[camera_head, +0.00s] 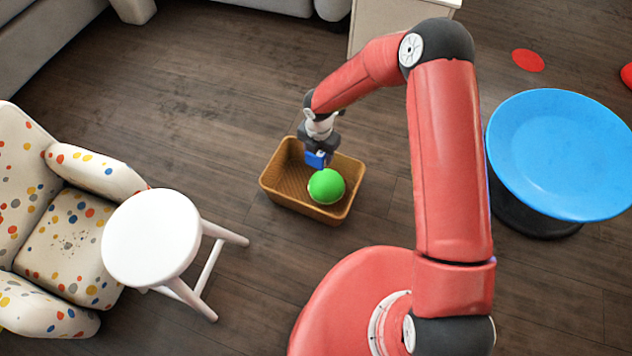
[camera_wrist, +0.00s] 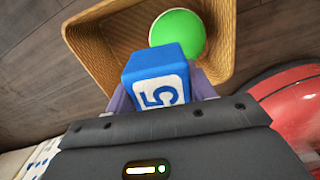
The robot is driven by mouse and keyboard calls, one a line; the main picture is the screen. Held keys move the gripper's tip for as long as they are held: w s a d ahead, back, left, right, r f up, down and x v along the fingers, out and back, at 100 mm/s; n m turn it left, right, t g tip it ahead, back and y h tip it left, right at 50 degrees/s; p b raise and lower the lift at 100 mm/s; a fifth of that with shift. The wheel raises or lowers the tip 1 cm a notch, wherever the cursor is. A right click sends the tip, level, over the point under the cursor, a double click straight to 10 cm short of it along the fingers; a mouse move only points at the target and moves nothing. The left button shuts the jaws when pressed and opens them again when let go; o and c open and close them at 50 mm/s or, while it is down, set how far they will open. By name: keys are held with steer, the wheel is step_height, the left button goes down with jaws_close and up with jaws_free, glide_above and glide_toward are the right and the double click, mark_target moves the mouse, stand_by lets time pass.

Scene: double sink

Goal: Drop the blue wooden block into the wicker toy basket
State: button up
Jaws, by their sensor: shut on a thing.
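The blue wooden block (camera_head: 316,159) is held in my gripper (camera_head: 318,155), over the wicker basket (camera_head: 275,191). In the wrist view the blue block (camera_wrist: 152,62) shows a white face with a blue "5", between the gripper fingers (camera_wrist: 165,92). The wicker basket (camera_wrist: 95,52) lies beyond the block there. The exact height of the block above the basket floor is hard to tell.
A white round stool (camera_head: 150,237) stands left of the basket, beside a spotted armchair (camera_head: 70,220). A blue round table (camera_head: 565,150) is at the right. A red disc (camera_head: 528,60) lies on the floor behind. Wooden floor around the basket is clear.

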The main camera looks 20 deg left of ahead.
step_height(320, 180, down, 4)
steer(key=b, duration=0.2)
steer(key=shift+f+b, duration=0.25)
steer(key=shift+b, duration=0.1)
steer(key=o, duration=1.1)
steer(key=shift+r+p, duration=0.75)
steer(key=shift+r, duration=3.2)
steer(key=shift+d, duration=0.1)
